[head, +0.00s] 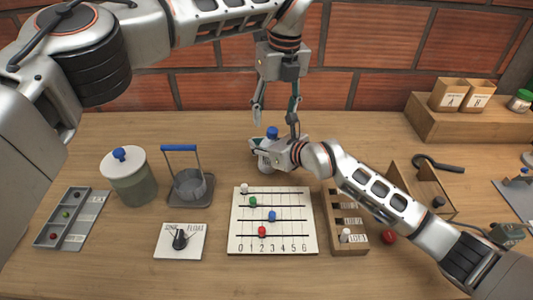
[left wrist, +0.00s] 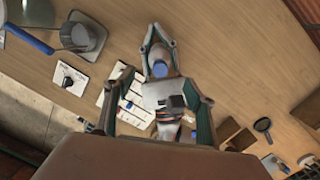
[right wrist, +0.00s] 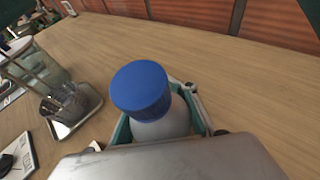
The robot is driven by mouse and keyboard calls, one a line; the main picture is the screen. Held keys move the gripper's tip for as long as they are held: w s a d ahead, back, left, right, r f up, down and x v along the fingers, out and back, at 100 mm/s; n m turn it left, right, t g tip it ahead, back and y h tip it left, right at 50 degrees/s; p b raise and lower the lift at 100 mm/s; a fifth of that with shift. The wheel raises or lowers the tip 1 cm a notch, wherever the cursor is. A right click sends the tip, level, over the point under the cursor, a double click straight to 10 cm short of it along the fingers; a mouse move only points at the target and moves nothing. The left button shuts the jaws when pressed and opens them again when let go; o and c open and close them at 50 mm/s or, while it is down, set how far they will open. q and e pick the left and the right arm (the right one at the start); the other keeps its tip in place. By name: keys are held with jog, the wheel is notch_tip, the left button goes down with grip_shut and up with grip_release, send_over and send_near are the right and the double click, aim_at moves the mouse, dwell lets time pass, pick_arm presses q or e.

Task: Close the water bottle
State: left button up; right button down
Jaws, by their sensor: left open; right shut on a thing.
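The water bottle (head: 266,167) is a pale bottle standing upright near the back middle of the table. Its blue cap (head: 271,132) sits on top and also shows large in the right wrist view (right wrist: 140,88). I cannot tell how tightly the cap sits. My right gripper (head: 261,147) is shut around the bottle's upper body, below the cap, and hides part of it. My left gripper (head: 275,117) points down from above, open, its fingers apart on either side above the cap. In the left wrist view the cap (left wrist: 160,68) shows beyond the left fingers.
A lidded jar (head: 130,183) and a blue-handled basket (head: 188,187) stand to the left. A numbered slider board (head: 300,212) lies in front of the bottle.

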pick_arm(q)
jog(key=shift+r, duration=0.1)
pick_arm(e)
jog(key=shift+f, duration=0.15)
pick_arm(q)
notch_tip(320, 180, up, 8)
jog(key=shift+s+d, duration=0.35)
jog(key=shift+d, duration=0.05)
pick_arm(e)
jog(key=c, duration=1.5)
grip_release()
